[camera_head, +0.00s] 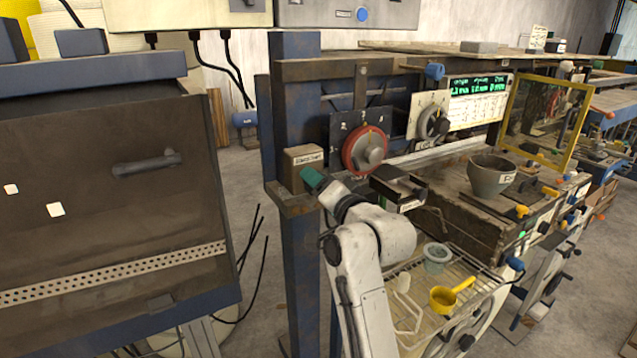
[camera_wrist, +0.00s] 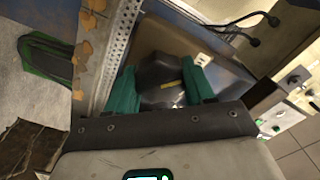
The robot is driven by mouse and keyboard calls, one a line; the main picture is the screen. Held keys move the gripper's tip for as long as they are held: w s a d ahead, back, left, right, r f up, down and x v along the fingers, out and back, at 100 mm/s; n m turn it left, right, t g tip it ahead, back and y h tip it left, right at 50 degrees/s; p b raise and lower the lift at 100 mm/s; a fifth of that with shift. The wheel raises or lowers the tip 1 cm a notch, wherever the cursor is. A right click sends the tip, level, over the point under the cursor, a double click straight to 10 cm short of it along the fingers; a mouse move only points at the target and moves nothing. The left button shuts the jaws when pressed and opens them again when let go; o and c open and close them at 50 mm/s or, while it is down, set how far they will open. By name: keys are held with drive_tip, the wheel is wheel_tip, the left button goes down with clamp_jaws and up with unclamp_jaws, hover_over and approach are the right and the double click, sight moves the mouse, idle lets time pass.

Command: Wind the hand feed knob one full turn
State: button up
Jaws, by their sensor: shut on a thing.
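My gripper (camera_head: 312,178) with green fingers is at the front of a small brown box (camera_head: 301,158) on a blue post. The box carries a pale label too small to read with certainty. In the wrist view, my gripper (camera_wrist: 159,69) has its two green fingers on either side of a dark, lobed knob (camera_wrist: 158,82) with a short yellow mark, and is shut on it. This looks like the hand feed knob. The knob sits in front of the brown box face (camera_wrist: 220,72). In the head view, my gripper hides the knob.
A red-rimmed dial (camera_head: 366,151) is on a dark panel right of the box. A small dark tray (camera_head: 399,188) is close beside my wrist. A wire rack with a yellow cup (camera_head: 450,297) lies below right. A large dark cabinet (camera_head: 95,190) stands left.

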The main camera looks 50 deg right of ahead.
drive_tip(key=m, duration=0.4)
drive_tip(key=shift+m, duration=0.3)
drive_tip(key=shift+m+p, duration=0.35)
drive_tip(key=shift+m, duration=1.95)
drive_tip(key=shift+f, duration=0.1)
drive_tip(key=o, duration=1)
drive_tip(key=shift+s, duration=0.1)
drive_tip(key=b+v, duration=0.2)
drive_tip(key=v, duration=0.8)
drive_tip(key=shift+s+b, duration=0.3)
drive_tip(key=shift+b, duration=0.1)
